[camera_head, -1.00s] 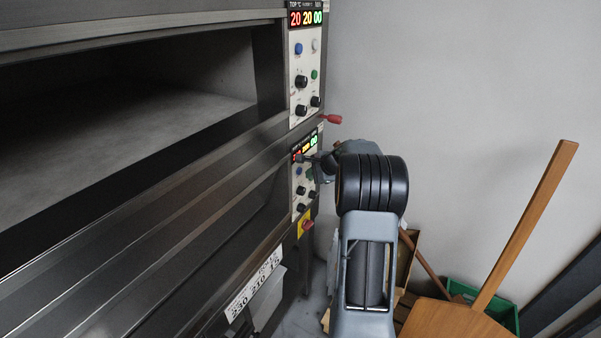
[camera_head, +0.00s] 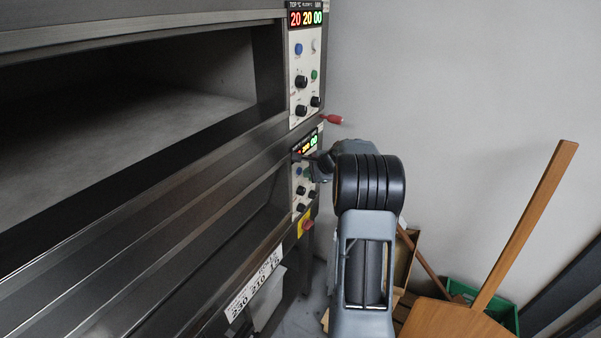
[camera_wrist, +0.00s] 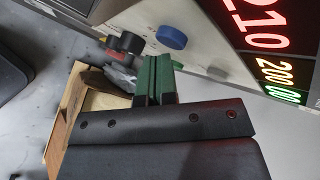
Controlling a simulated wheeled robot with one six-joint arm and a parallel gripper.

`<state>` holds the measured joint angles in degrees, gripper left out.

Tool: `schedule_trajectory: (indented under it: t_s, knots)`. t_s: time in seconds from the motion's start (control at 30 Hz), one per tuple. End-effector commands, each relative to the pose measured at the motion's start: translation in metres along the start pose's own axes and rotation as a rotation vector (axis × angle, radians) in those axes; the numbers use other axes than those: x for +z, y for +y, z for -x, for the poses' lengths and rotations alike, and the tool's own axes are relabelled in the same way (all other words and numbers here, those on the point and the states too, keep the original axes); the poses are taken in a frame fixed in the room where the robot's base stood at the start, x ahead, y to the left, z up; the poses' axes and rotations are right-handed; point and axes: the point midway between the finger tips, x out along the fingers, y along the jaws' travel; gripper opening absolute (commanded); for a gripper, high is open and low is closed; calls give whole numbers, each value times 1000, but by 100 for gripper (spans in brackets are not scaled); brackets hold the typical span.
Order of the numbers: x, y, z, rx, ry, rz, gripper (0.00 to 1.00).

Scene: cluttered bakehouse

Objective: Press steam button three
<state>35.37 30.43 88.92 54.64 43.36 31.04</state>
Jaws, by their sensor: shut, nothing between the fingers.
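A lower oven control panel (camera_head: 304,193) carries a lit display, a blue button (camera_head: 298,171) and black knobs. In the wrist view the blue button (camera_wrist: 172,37) is large and round, just beyond and slightly right of the fingertips. My gripper (camera_wrist: 158,62) has green fingers pressed together, with nothing between them. It points at the panel; I see no clear contact with the blue button. In the head view my gripper (camera_head: 301,157) is a small dark shape over the display's left part. No button number is legible.
An upper panel (camera_head: 307,75) has its own blue button (camera_head: 298,49). A red handle (camera_head: 333,119) sticks out between the panels. A red knob on yellow (camera_head: 307,224) sits below. A wooden peel (camera_head: 527,225) and green crate (camera_head: 507,314) stand at right.

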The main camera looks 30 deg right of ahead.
Motion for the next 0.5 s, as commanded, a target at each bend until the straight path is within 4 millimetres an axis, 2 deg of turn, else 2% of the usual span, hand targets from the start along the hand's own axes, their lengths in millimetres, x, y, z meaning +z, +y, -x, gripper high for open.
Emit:
schedule_trajectory:
  t_s: [0.5]
  knots:
    - [3,-3,-4,0,0,1,0]
